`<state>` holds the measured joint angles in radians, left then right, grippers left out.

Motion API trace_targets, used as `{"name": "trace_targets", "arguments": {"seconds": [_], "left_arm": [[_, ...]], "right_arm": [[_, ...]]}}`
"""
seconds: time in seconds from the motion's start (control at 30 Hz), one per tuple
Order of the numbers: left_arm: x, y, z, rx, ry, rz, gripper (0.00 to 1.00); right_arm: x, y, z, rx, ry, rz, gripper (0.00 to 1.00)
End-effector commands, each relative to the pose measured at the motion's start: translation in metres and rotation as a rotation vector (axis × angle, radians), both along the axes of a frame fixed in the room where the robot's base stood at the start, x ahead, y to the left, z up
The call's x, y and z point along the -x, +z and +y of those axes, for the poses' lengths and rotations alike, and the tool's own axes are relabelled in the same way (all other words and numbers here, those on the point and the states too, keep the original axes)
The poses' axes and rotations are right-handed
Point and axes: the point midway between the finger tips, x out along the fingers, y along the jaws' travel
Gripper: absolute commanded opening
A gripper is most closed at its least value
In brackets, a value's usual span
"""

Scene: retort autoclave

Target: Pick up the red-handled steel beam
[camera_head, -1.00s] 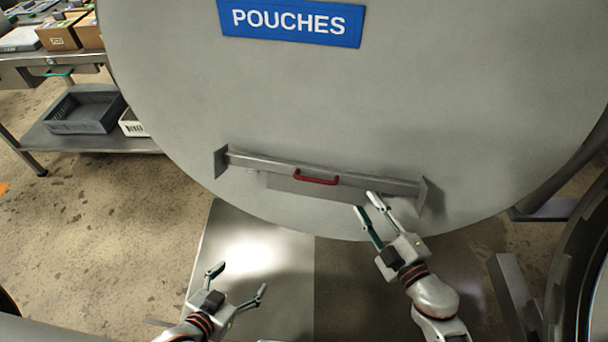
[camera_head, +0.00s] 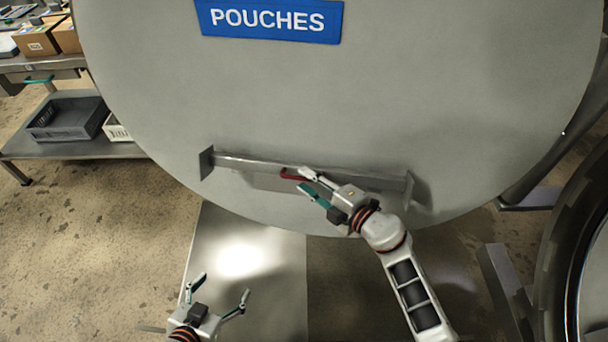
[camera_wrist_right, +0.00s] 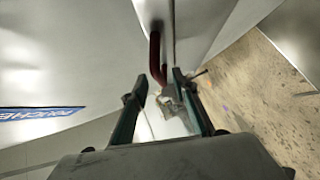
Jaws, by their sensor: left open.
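The steel beam (camera_head: 375,179) lies across the lower part of the big round door, between two end brackets. Its red handle (camera_head: 291,174) is partly hidden by my right gripper (camera_head: 303,180). In the right wrist view the red handle (camera_wrist_right: 155,52) comes down between the two fingertips of my right gripper (camera_wrist_right: 159,82). The fingers are apart, with space on both sides of the handle, so they are not closed on it. My left gripper (camera_head: 217,288) is open and empty, low in the head view, away from the beam.
The round grey door (camera_head: 400,80) carries a blue POUCHES sign (camera_head: 270,20). A metal plate (camera_head: 235,250) lies below it. A round metal rim (camera_head: 560,260) stands at the right. A shelf with a dark crate (camera_head: 68,118) is at the left, with bare floor before it.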

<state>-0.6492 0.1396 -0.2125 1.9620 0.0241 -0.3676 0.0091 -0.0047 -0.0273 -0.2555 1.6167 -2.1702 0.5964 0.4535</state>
Motion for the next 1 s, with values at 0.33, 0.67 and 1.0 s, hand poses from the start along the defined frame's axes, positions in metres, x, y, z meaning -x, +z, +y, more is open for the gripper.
{"name": "trace_targets", "arguments": {"seconds": [0.33, 0.67, 1.0], "left_arm": [[0.002, -0.008, 0.0, 0.0, 0.0, 0.005, 0.77], [0.002, -0.008, 0.0, 0.0, 0.0, 0.005, 0.77], [0.001, -0.007, 0.0, 0.0, 0.0, 0.004, 0.77]], "right_arm": [[-0.017, -0.005, 0.015, 0.001, 0.0, 0.001, 0.28], [-0.017, -0.004, 0.015, 0.0, 0.0, 0.0, 0.0], [-0.018, 0.001, 0.015, -0.003, -0.001, -0.007, 0.0]]}}
